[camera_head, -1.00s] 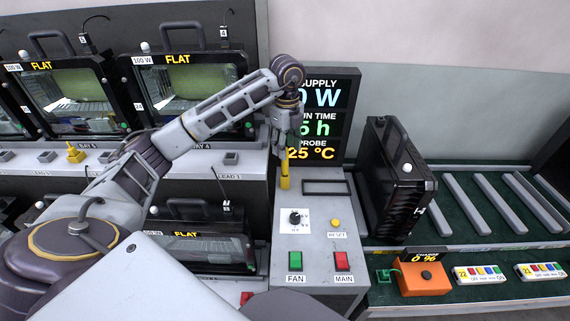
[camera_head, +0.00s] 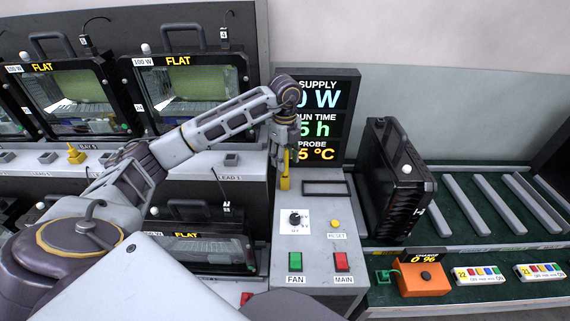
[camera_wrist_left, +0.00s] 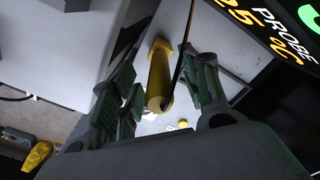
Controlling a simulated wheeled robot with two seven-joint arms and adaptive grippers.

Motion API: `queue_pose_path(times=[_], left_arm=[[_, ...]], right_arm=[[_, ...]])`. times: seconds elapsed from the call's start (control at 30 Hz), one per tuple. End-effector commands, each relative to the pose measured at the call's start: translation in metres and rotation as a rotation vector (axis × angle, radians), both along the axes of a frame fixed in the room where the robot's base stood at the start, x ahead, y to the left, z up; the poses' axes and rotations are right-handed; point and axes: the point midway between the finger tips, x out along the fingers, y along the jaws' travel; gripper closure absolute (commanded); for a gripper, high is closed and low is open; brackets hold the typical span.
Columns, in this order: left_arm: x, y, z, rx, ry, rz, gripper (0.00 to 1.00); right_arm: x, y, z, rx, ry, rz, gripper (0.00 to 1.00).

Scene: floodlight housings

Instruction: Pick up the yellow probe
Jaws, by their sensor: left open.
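The yellow probe (camera_head: 285,171) stands upright on the grey control console (camera_head: 316,221), at its back left, below the display. My left gripper (camera_head: 285,152) is directly above it in the head view, pointing down, and partly covers it. In the left wrist view the probe (camera_wrist_left: 158,80) lies between the two open fingers of my left gripper (camera_wrist_left: 160,95), with a gap on each side. A dark cable runs up from the probe past the fingers. My right gripper is not in view.
The display (camera_head: 322,115) stands close behind my left gripper. A black floodlight housing (camera_head: 391,180) stands right of the console, beside a roller rack (camera_head: 490,200). Lit floodlights (camera_head: 185,85) fill the left bays. A yellow piece (camera_head: 76,154) sits on the left ledge. An orange box (camera_head: 421,276) is at the lower right.

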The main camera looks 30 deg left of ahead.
Motion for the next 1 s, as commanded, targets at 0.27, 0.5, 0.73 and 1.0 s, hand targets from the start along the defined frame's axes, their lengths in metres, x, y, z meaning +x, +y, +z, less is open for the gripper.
queue_pose_path(times=[0.27,0.5,0.73,1.0], left_arm=[[0.0,0.001,-0.023,0.0,0.0,0.001,0.54],[0.0,0.001,-0.024,0.0,-0.001,0.0,0.54],[0.0,0.001,-0.024,0.0,-0.001,0.0,0.54],[0.0,0.001,-0.024,0.0,-0.001,0.0,0.86]], right_arm=[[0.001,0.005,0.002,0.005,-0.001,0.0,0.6],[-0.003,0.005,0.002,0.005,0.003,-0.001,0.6],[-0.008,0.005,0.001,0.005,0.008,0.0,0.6],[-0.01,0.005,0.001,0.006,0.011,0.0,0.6]])
